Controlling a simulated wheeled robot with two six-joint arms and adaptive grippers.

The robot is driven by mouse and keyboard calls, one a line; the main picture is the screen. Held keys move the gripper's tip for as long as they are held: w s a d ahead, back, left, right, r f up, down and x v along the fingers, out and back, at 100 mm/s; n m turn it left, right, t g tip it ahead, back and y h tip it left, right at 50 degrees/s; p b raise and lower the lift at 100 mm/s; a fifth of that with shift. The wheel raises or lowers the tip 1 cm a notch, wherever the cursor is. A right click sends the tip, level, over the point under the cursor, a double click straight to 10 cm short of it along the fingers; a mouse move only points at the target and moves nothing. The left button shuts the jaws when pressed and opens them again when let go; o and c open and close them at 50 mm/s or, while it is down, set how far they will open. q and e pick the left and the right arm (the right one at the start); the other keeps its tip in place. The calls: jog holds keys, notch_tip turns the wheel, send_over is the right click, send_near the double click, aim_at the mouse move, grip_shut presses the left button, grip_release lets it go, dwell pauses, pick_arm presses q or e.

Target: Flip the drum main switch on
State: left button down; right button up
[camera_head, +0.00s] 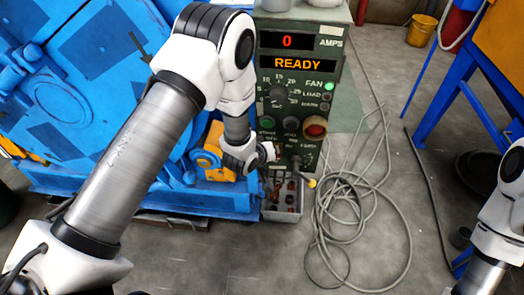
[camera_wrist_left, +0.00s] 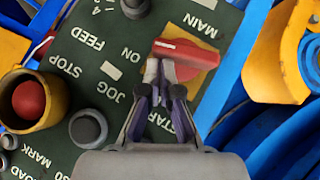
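The main switch (camera_wrist_left: 190,54) is a red handle on a yellow plate beside the word MAIN on the dark green control panel (camera_head: 297,75). In the left wrist view the handle lies slanted across the plate. My left gripper (camera_wrist_left: 160,70) has its fingers drawn together, with the tips at the handle's lower left edge. I cannot tell whether they touch it. In the head view my left gripper (camera_head: 275,153) is at the panel's lower left and small, and the main switch cannot be made out there. My right arm shows at the right edge, with its gripper out of view.
The panel's display (camera_head: 290,64) reads READY, and a green lamp is lit. Loose grey cable (camera_head: 350,205) lies on the floor. Blue machinery (camera_head: 80,90) stands on the left.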

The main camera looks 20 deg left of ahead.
pick_arm(q)
jog(key=shift+w+d+f+p, duration=0.2)
jog(key=shift+d+p, duration=0.1)
jog(key=shift+d, duration=0.2)
dwell(0.5)
jog(key=shift+r+p, duration=0.2)
jog(key=shift+p, duration=0.1)
notch_tip(320, 180, up, 5)
jog(key=p, duration=0.3)
jog(key=shift+d+f+p, duration=0.1)
jog(key=shift+p, duration=0.3)
jog(key=s+d+r, duration=0.2)
jog(key=s+r, duration=0.4)
jog(key=shift+s, duration=0.4)
jog(key=shift+f, duration=0.1)
